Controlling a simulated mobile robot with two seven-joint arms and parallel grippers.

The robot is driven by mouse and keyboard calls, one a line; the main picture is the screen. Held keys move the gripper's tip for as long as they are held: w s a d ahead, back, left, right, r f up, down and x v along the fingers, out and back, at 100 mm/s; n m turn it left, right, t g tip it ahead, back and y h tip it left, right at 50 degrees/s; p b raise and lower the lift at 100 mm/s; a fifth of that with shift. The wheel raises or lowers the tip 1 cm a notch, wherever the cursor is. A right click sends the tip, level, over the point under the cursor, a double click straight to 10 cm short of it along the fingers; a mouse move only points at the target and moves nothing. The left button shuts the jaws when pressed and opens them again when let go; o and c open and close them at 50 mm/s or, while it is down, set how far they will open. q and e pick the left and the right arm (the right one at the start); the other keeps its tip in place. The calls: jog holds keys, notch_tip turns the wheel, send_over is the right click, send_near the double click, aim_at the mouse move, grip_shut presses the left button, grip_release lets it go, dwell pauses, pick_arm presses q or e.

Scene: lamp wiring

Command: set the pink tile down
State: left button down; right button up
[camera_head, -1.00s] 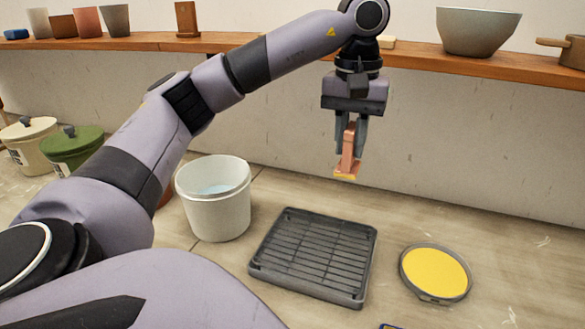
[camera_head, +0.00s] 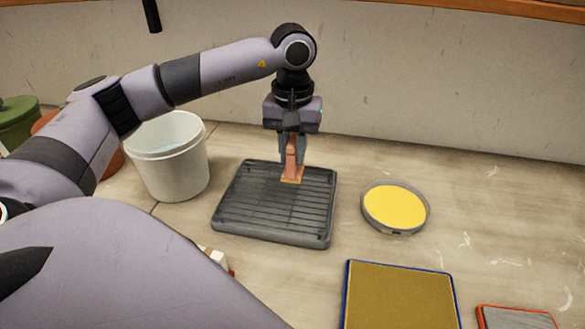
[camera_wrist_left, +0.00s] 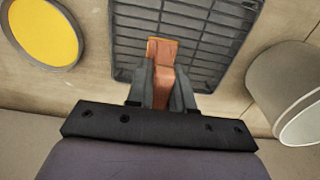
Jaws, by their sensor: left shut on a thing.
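My left gripper (camera_head: 291,157) points straight down and is shut on the pink tile (camera_head: 292,172), a narrow pinkish piece with a yellow-orange lower end. The tile is over the back right part of the dark grey slatted rack (camera_head: 232,205). I cannot tell whether its lower end touches the slats. In the left wrist view the tile (camera_wrist_left: 161,52) sits between the two fingers (camera_wrist_left: 161,88), with the rack (camera_wrist_left: 205,40) behind it. My right gripper is not in view.
A white bucket (camera_head: 180,170) with pale blue liquid stands left of the rack. A round grey dish with a yellow surface (camera_head: 395,206) lies to the right. A blue-edged panel (camera_head: 400,298) and a red-edged one (camera_head: 515,318) lie at the front. The right back counter is clear.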

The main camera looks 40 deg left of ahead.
aim_at(293, 171)
pick_arm(q)
jog(key=shift+f, duration=2.4)
jog(key=shift+f, duration=0.15)
jog(key=c, duration=1)
grip_release()
notch_tip(293, 171, up, 12)
jog(key=shift+r+b, duration=0.2)
jog(key=shift+b, duration=0.3)
